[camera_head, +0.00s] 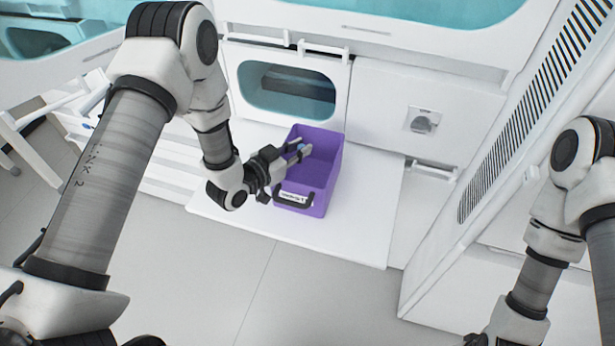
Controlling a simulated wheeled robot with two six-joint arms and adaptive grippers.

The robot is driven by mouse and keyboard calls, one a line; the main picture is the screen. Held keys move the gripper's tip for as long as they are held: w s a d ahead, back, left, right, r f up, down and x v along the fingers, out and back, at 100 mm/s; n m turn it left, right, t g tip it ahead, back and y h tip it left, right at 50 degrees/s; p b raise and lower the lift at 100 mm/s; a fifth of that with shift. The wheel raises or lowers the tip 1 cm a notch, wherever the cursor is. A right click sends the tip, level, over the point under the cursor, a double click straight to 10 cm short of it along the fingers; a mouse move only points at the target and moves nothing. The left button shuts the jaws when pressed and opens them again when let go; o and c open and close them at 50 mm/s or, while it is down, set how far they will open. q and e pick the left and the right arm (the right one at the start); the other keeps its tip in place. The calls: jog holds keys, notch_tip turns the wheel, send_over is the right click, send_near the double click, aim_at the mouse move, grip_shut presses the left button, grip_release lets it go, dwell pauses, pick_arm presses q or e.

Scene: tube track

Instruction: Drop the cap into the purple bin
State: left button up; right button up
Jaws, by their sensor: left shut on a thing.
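The purple bin (322,185) stands on a white surface, open at the top, with a dark handle and a white label on its front. My left gripper (301,149) reaches over the bin's left side from the left. It is shut on a small blue cap (302,147), held between the fingertips above the bin's opening. The cap is small and partly hidden by the fingers. My right arm shows at the right edge, but its gripper is out of the picture.
The white surface (365,215) has free room to the right of the bin. A white cabinet with a window (290,92) stands behind. A slatted white panel (525,110) rises at the right. A white frame (35,125) stands at the left.

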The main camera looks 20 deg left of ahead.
pick_arm(q)
jog(key=o, duration=0.7)
jog(key=shift+r, duration=0.1)
jog(key=shift+o, duration=0.2)
jog(key=v, duration=1.2)
jog(key=shift+a, duration=0.1)
